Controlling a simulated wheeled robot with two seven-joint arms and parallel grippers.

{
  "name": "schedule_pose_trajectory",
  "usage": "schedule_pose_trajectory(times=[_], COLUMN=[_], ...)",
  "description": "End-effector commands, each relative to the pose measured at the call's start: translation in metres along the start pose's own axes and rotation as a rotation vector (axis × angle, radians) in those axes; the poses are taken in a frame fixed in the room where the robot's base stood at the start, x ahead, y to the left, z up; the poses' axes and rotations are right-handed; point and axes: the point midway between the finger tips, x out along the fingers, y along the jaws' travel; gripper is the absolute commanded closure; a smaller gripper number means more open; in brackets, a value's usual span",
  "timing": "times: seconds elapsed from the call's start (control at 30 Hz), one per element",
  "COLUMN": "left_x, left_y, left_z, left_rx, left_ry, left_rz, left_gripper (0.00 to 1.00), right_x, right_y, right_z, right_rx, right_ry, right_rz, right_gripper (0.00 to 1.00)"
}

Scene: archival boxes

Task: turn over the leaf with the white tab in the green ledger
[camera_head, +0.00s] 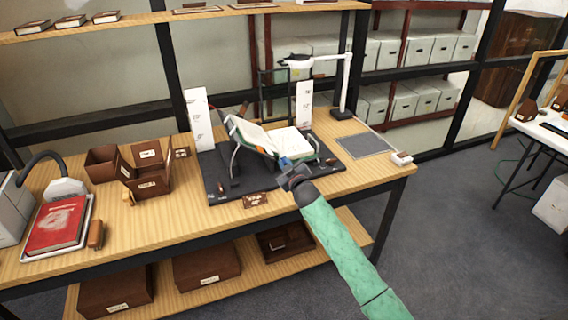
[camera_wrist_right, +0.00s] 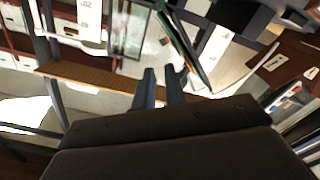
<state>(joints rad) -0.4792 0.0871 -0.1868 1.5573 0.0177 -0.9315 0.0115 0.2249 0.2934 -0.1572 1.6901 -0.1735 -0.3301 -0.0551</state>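The green ledger (camera_head: 303,153) lies open in a cradle on a dark board on the wooden table. Its left side (camera_head: 252,134) is raised at a slant, and white pages (camera_head: 290,140) show. My right gripper (camera_head: 287,168) is at the ledger's near edge, beside a small blue patch (camera_head: 285,161). In the right wrist view its two fingers (camera_wrist_right: 161,82) stand a little apart, with a narrow gap between them. The ledger's green cover edge (camera_wrist_right: 180,45) shows just beyond the fingertips. I cannot make out the white tab. My left gripper is not in view.
White marked uprights (camera_head: 198,118) (camera_head: 304,103) stand behind the ledger. A white lamp arm (camera_head: 346,75) rises at the back right, near a grey mat (camera_head: 364,145). Brown boxes (camera_head: 150,180) and a red book (camera_head: 57,225) are at the left. A small labelled block (camera_head: 255,200) lies in front.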

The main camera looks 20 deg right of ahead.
Motion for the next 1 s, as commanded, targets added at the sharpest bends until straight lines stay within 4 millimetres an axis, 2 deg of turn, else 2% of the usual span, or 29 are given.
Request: schedule_pose_trajectory(times=[0.33,0.47,0.57,0.67,0.87,1.0], left_x=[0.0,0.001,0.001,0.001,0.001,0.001], left_y=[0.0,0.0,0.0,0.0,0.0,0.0], left_z=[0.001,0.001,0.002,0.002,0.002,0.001], left_rx=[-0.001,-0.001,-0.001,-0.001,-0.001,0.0], left_ry=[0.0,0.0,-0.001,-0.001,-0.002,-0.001], left_rz=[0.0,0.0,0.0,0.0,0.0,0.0], left_gripper=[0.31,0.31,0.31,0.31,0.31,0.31], right_x=[-0.002,-0.021,-0.052,-0.091,-0.177,-0.241], right_y=[-0.002,-0.017,-0.038,-0.061,-0.101,-0.123], right_z=[0.002,0.013,0.029,0.045,0.071,0.083], right_rx=[0.002,0.022,0.052,0.09,0.16,0.204], right_ry=[-0.006,-0.056,-0.134,-0.231,-0.429,-0.57], right_rz=[-0.002,-0.019,-0.045,-0.078,-0.144,-0.192], right_gripper=[0.88,0.88,0.88,0.88,0.88,0.88])
